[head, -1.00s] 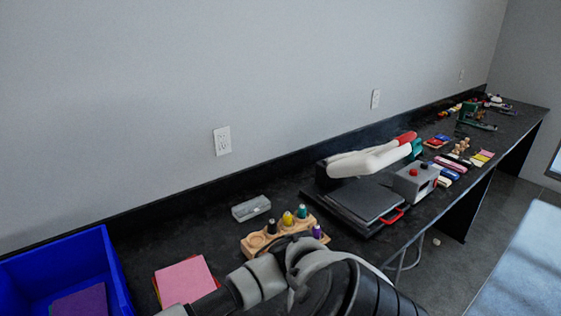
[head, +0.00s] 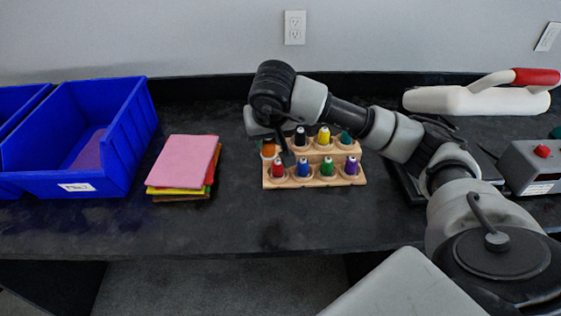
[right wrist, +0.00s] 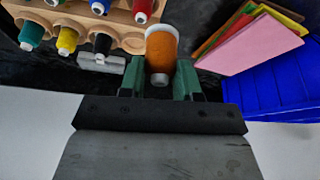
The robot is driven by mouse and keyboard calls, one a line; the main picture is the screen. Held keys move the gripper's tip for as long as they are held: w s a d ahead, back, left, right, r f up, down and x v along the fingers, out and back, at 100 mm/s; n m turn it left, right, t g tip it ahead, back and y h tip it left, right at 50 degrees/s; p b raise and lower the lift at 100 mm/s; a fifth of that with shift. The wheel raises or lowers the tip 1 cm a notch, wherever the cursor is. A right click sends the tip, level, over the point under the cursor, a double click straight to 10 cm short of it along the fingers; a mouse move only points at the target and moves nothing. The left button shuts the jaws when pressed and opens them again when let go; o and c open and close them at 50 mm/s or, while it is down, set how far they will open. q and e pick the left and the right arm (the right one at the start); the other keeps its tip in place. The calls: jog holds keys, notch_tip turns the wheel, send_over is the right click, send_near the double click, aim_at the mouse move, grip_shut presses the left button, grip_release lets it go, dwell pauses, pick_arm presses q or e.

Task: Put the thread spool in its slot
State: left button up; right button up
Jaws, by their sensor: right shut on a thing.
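An orange thread spool (head: 268,149) is held by my right gripper (head: 274,150) at the back left corner of the wooden spool rack (head: 310,182). In the right wrist view the orange spool (right wrist: 160,55) sits between the two green fingers (right wrist: 160,78), which are shut on it. The rack (right wrist: 133,37) is beside it there, with a round hollow without a spool next to the black spool (right wrist: 103,44). Whether the orange spool touches the rack, I cannot tell. Several other spools stand upright in the rack. My left gripper is out of view.
A stack of coloured sheets (head: 184,165) and blue bins (head: 90,140) stand to the left. A small grey box (right wrist: 100,62) lies close behind the rack. The bench front is clear.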

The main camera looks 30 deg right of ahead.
jog(key=shift+m, duration=0.4)
jog(key=w+d+f, duration=0.2)
jog(key=w+d, duration=0.1)
jog(key=w+d+f+b, duration=0.1)
jog(key=w+d+f, duration=0.1)
jog(key=w+f, duration=0.1)
jog(key=w+d+f+b, duration=0.1)
jog(key=w+d+f, duration=0.2)
jog(key=w, duration=0.1)
jog(key=shift+d, duration=0.35)
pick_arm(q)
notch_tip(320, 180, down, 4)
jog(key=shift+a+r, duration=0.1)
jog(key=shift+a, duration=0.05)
pick_arm(e)
jog(key=shift+s+r, duration=0.1)
jog(key=shift+f, duration=0.35)
jog(key=o, duration=0.9)
jog(key=shift+c, duration=0.2)
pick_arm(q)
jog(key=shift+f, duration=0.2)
pick_arm(e)
jog(key=shift+o, duration=0.3)
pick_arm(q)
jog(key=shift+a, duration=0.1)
